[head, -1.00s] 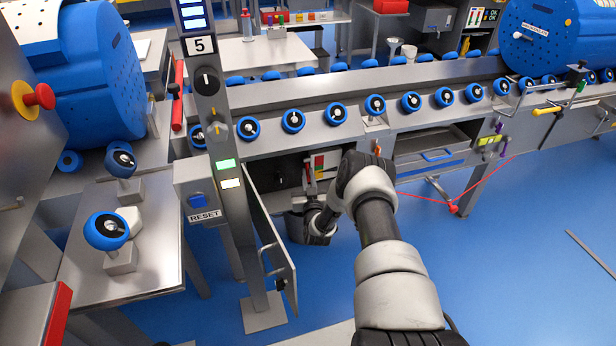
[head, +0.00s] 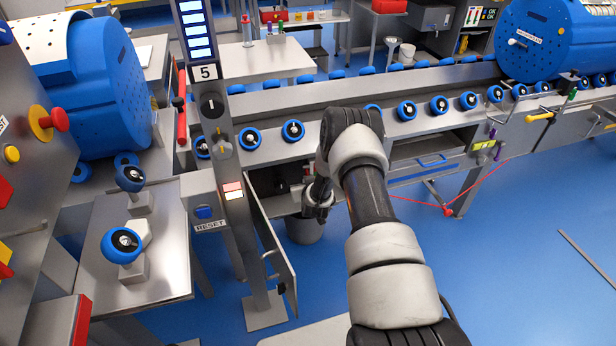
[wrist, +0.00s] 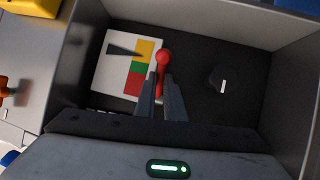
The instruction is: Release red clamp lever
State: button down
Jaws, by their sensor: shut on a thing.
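The red clamp lever (wrist: 162,60) shows in the wrist view as a red ball-topped handle inside an open cabinet. My gripper (wrist: 162,88) reaches into the cabinet, with its two dark fingers on either side of the lever's shaft, shut on it. The ball end sticks out beyond the fingertips, and the lower shaft is mostly hidden between them. Beside the lever is a white gauge plate (wrist: 116,66) with yellow, green and red fields and a dark pointer. In the head view my arm hides the lever and the fingertips.
The cabinet door (head: 273,258) stands open to the left of my arm. A dark knob (wrist: 216,80) sits right of the lever, and the cabinet walls are close around. A post (head: 218,130) with a red-and-white light stands left.

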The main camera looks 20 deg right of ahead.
jog(key=shift+s+r+n+g+p, duration=0.15)
jog(key=shift+r+g, duration=0.35)
jog(key=shift+g, duration=0.6)
jog(key=shift+s+r+n+g+p, duration=0.15)
jog(key=shift+r+g, duration=0.3)
jog(key=shift+g, duration=0.65)
jog(key=c, duration=1.8)
grip_release()
jog(key=shift+r, duration=0.25)
jog(key=p+v, duration=0.1)
jog(key=v, duration=0.4)
jog(key=p+v, duration=0.1)
jog(key=v, duration=0.5)
jog(key=p+v, duration=0.1)
jog(key=v, duration=0.5)
jog(key=shift+d+r, duration=0.15)
jog(key=shift+d, duration=0.1)
